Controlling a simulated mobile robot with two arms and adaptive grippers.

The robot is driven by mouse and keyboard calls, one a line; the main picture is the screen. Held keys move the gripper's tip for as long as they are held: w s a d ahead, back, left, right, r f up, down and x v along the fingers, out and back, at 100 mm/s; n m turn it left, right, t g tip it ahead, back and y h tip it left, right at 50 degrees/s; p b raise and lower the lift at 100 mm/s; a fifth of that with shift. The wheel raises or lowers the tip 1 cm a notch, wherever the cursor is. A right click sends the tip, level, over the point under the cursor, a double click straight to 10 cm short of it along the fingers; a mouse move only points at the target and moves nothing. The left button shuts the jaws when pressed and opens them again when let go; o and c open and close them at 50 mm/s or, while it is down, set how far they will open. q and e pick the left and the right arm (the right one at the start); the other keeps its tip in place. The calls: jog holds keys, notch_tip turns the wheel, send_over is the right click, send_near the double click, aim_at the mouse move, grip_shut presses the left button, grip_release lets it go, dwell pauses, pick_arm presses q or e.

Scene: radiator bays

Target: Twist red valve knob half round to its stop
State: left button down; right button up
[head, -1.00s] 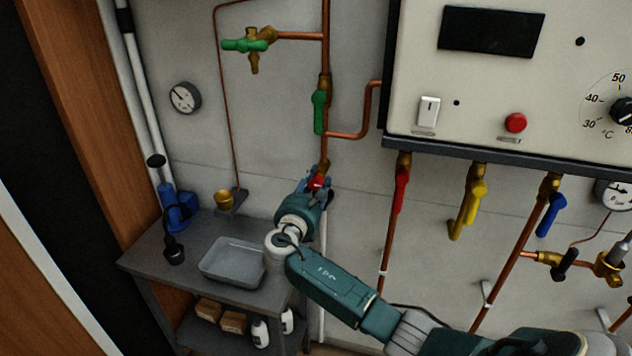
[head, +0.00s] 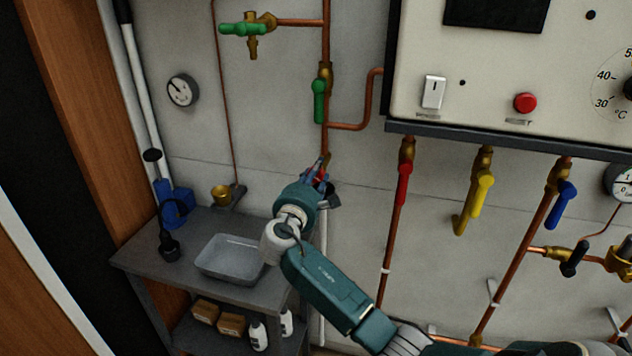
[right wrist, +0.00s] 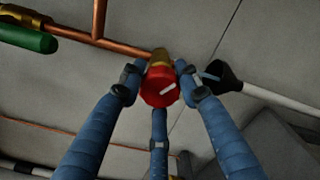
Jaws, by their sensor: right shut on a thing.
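The red valve knob (right wrist: 158,86) sits on a brass fitting at the end of a copper pipe. A white mark on its face points right and slightly up in the right wrist view. My right gripper (right wrist: 160,80) has its blue fingers shut around the knob, one on each side and a third below. In the head view the gripper (head: 317,176) hides most of the knob (head: 321,174), leaving a little red between the fingers. My left gripper is not in view.
Green-handled valves (head: 320,101) are on the pipes above. A red lever (head: 403,184) hangs to the right, under the control box (head: 470,95). A grey bench (head: 140,262) with a tray (head: 230,275) stands at lower left.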

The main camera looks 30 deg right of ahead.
jog(key=m+b, duration=0.5)
jog(key=m, duration=0.1)
jog(key=shift+f+b, duration=0.25)
jog(key=shift+b, duration=0.15)
jog(key=shift+r+m+b, duration=0.1)
jog(key=shift+m+b, duration=1.95)
jog(key=shift+m, duration=0.55)
jog(key=o, duration=1.1)
jog(key=shift+o, duration=0.4)
jog(key=shift+s+d, duration=0.1)
jog(key=shift+r, duration=0.1)
